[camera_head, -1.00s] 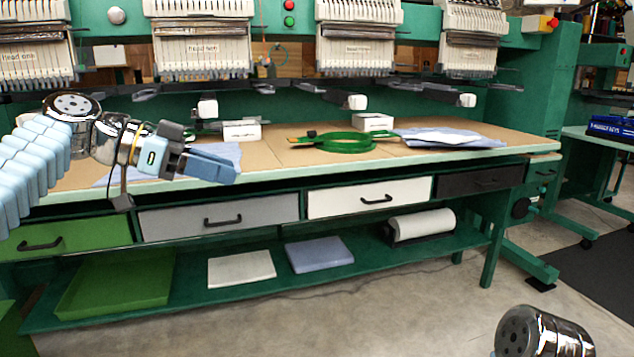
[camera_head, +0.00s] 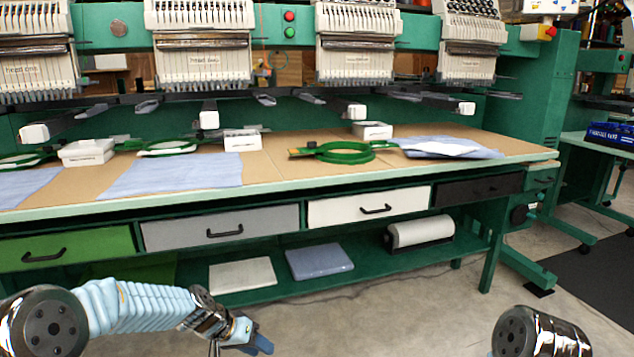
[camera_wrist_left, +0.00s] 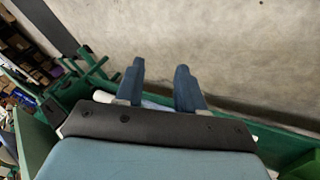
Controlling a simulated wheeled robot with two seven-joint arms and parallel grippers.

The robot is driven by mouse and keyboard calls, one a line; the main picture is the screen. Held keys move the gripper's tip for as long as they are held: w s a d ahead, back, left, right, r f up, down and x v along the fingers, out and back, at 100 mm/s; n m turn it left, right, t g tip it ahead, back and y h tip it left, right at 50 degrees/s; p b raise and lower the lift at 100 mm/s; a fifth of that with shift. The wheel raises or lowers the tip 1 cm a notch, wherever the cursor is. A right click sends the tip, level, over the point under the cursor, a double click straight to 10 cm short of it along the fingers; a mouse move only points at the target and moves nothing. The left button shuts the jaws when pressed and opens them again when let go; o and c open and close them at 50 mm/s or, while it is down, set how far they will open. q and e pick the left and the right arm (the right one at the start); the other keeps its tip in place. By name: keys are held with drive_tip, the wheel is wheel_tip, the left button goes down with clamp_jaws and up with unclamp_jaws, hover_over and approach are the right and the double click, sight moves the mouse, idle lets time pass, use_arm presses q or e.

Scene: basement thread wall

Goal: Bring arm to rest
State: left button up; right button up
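My left arm (camera_head: 135,308) is low at the bottom left of the head view, in front of the bench's lower shelf. My left gripper (camera_head: 262,345) is at the bottom edge, below and in front of the table, apart from it. In the left wrist view its two blue fingers (camera_wrist_left: 160,88) stand apart with nothing between them, over bare grey floor. Of my right arm only a silver link (camera_head: 540,335) shows at the bottom right; its gripper is out of view.
The green bench (camera_head: 300,181) has a green (camera_head: 100,245), a grey (camera_head: 180,228) and a white drawer (camera_head: 330,208), all shut. Blue cloths (camera_head: 175,174) and a green hoop (camera_head: 345,152) lie on top. Folded cloths (camera_head: 318,262) lie on the lower shelf. The floor (camera_head: 400,315) in front is clear.

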use_arm(q)
drive_tip(key=s+f+n+g+y+p, duration=0.2)
drive_tip(key=s+f, duration=1.1)
drive_tip(key=f, duration=0.3)
drive_tip(key=s+d+f+n, duration=0.1)
drive_tip(key=s+f, duration=0.1)
drive_tip(key=s, duration=0.5)
drive_tip(key=s+d+f+n, duration=0.1)
drive_tip(key=s+f, duration=0.1)
drive_tip(key=s, duration=0.5)
drive_tip(key=shift+s+d+g+p, duration=0.2)
drive_tip(key=shift+g+p, duration=0.1)
drive_tip(key=shift+p, duration=0.1)
